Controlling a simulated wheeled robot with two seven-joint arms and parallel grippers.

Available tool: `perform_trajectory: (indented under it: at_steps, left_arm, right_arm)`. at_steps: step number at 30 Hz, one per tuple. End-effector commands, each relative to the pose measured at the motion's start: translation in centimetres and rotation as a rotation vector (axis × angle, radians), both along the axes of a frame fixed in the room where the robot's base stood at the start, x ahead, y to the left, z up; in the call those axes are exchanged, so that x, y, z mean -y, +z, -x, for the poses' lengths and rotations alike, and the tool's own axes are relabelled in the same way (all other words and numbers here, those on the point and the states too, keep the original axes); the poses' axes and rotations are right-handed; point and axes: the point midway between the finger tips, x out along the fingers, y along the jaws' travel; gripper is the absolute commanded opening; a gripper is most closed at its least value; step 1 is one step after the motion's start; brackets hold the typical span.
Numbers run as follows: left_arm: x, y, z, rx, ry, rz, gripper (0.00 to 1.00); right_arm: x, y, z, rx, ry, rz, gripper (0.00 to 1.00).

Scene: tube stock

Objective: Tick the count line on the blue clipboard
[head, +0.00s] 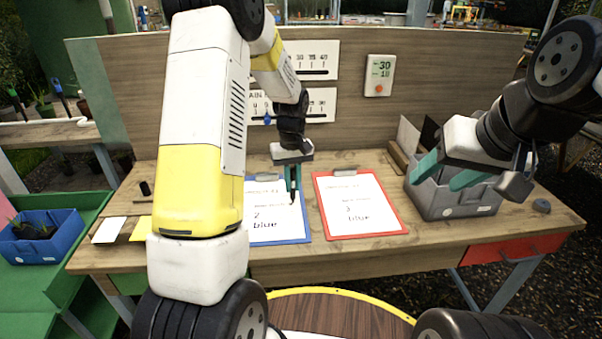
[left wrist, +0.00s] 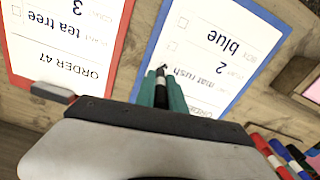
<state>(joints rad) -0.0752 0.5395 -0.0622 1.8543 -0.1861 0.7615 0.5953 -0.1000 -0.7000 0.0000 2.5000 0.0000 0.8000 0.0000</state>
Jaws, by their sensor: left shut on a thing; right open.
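The blue clipboard (head: 307,226) lies flat on the bench, holding a white sheet. In the left wrist view the clipboard (left wrist: 262,13) shows its sheet upside down, with "mat rush", "2", "blue" and small boxes beside the lines. My left gripper (head: 293,190) is shut on a dark pen, over the right side of this sheet. The pen's black tip (left wrist: 161,71) shows just past the fingers, close to the sheet near the boxes; I cannot tell if it touches. My right gripper (head: 447,173) is open and empty at the grey bin.
A red clipboard (head: 402,224) lies just right of the blue one. A grey bin (head: 455,203) stands at the bench's right. A back panel (head: 440,85) carries signs and a small display. Several coloured pens (left wrist: 283,153) show in the left wrist view. White and yellow cards lie at the left.

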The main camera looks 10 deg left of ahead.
Motion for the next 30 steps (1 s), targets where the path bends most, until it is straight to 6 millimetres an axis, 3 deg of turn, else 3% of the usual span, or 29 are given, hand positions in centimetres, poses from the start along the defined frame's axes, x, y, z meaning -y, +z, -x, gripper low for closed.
perform_trajectory:
  at_steps: [17, 30]
  left_arm:
    - [0.0, 0.1, 0.0, 0.001, 0.0, 0.0, 0.0]
    - [0.0, 2.1, -0.1, 0.001, 0.001, 0.0, 0.0]
  right_arm:
    - [0.0, 0.0, 0.0, 0.0, 0.0, 0.0, 0.54]
    - [0.0, 0.0, 0.0, 0.0, 0.0, 0.0, 0.54]
